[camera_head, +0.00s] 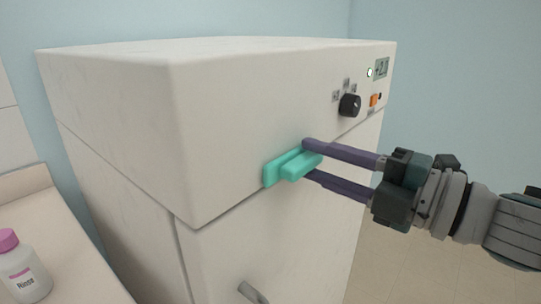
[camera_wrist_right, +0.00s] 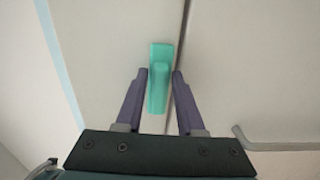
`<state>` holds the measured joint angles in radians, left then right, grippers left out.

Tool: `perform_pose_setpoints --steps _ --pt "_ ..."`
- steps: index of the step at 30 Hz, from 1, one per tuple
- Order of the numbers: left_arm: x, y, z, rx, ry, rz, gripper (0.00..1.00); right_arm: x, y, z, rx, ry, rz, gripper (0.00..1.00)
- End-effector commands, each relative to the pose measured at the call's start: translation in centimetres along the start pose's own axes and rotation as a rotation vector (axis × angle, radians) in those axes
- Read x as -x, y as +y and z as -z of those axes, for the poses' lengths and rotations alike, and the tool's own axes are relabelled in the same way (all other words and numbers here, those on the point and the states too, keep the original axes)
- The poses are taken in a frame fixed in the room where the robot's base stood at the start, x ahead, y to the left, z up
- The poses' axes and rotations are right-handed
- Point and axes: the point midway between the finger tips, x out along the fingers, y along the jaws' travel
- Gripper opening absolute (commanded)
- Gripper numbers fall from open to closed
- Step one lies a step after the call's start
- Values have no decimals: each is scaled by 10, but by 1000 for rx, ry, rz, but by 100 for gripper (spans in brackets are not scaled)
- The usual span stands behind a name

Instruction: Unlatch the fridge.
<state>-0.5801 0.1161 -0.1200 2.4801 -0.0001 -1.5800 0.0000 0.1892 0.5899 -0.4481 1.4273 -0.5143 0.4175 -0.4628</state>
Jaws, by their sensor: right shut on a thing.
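The fridge (camera_head: 110,90) is a white box-shaped unit with a seam between its upper part and the door (camera_head: 270,245) below. A teal latch (camera_head: 285,169) sits across that seam on the front. My right gripper (camera_head: 308,160) comes in from the right, its purple fingers above and below the latch's right end. In the right wrist view the latch (camera_wrist_right: 158,85) lies between the two fingertips (camera_wrist_right: 160,74), and the gripper is shut on it. The latch's right end is partly hidden by the fingers in the head view. My left gripper is not in view.
A black knob (camera_head: 349,105), an orange switch (camera_head: 374,100) and a small display (camera_head: 381,68) are on the upper front. A metal door handle (camera_head: 252,292) sits below the latch. A pink-capped bottle (camera_head: 20,268) stands on the counter (camera_head: 60,262) at left.

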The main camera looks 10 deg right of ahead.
Motion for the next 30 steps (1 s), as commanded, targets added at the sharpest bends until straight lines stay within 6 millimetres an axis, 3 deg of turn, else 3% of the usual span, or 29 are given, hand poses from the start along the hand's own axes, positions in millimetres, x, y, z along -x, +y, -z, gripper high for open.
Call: perform_pose_setpoints --steps 13,14,17,25,30 --pt "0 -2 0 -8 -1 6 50 0 0 0 -14 1 -2 0" --pt "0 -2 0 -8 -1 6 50 0 0 0 -14 1 -2 41" --pt "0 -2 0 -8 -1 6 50 0 0 0 -13 1 -2 52" --pt "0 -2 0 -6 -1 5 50 1 0 0 -11 0 0 52" --pt "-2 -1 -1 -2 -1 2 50 19 -2 0 -11 -1 3 52"
